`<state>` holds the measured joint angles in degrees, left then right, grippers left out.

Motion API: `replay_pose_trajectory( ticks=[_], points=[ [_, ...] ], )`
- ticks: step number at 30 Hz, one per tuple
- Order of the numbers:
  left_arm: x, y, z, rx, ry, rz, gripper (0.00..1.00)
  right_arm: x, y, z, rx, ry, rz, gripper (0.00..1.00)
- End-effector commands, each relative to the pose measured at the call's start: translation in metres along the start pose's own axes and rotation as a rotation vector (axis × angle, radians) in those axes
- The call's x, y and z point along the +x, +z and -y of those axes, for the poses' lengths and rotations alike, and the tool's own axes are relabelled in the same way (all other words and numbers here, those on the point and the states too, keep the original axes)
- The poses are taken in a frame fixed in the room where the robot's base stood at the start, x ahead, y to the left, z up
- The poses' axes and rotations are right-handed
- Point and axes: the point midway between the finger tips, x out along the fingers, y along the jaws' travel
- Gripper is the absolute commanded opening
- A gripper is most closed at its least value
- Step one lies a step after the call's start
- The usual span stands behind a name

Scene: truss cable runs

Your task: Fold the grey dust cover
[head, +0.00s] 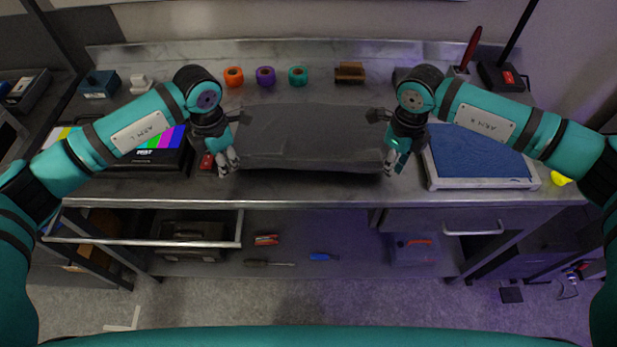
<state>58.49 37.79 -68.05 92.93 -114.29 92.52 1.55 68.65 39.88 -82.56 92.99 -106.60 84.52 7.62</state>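The grey dust cover (312,138) lies in the middle of the metal workbench in the head view. It looks like a dark, wide, roughly rectangular piece, with its front edge hanging slightly rounded and a few faint creases on top. My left gripper (228,160) points down at the cover's left end, by its front corner. My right gripper (394,168) points down at its right end, by the front corner. Both grippers look close to the cloth. From this view I cannot tell whether either touches or pinches it, or how far the fingers are apart.
A monitor with colour bars (150,155) lies left of the cover, with a small red item (206,161) beside it. A blue-topped tray (478,157) lies to the right. An open drawer (190,243) juts below.

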Motion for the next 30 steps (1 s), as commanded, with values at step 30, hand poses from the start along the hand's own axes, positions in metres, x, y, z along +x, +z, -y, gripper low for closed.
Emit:
replay_pose_trajectory(
  ticks=[30],
  points=[
    [-0.121, 0.001, 0.005, 0.077, 0.09, 0.064, 0.0, -0.121, 0.001, -0.005, -0.096, -0.088, 0.068, 0.0]
  ],
)
